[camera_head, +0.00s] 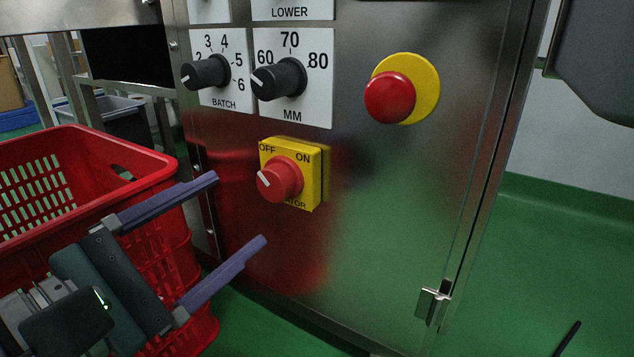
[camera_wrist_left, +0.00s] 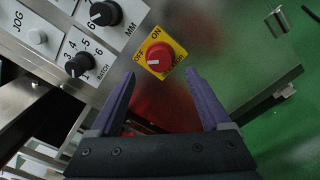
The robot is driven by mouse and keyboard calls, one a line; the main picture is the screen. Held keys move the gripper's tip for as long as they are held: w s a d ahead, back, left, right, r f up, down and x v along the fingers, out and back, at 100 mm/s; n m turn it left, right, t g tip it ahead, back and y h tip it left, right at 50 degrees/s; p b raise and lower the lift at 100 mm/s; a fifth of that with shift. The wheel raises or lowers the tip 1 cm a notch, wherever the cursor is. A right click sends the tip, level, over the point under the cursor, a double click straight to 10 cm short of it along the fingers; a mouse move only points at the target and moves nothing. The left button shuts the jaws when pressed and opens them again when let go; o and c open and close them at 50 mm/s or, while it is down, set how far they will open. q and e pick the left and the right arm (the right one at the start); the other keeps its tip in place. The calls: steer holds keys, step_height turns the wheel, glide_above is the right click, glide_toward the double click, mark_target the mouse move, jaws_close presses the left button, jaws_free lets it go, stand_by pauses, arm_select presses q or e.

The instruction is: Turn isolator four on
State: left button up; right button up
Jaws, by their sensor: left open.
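The isolator is a red rotary knob (camera_head: 281,179) on a yellow plate (camera_head: 309,170) marked OFF and ON, fixed to the steel cabinet front. Its white pointer is on the left side, toward OFF. No isolator number is readable. My left gripper (camera_head: 240,209) is open and empty, with its two purple fingers reaching toward the knob from the lower left. In the left wrist view the knob (camera_wrist_left: 160,56) appears just beyond the fingertips and between their lines, apart from them. My right gripper is not in view.
A red push button on a yellow disc (camera_head: 390,97) is up and right of the isolator. Black BATCH (camera_head: 206,72) and MM (camera_head: 279,79) dials are above it. A red crate (camera_head: 150,170) stands left, close behind my left gripper. A latch (camera_head: 432,304) sits lower right.

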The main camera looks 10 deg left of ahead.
mark_target(271, 186)
arm_select(q)
steer(key=x, duration=0.7)
steer(key=shift+b, duration=0.35)
steer(key=shift+s, duration=0.1)
steer(key=shift+c, duration=0.3)
jaws_close()
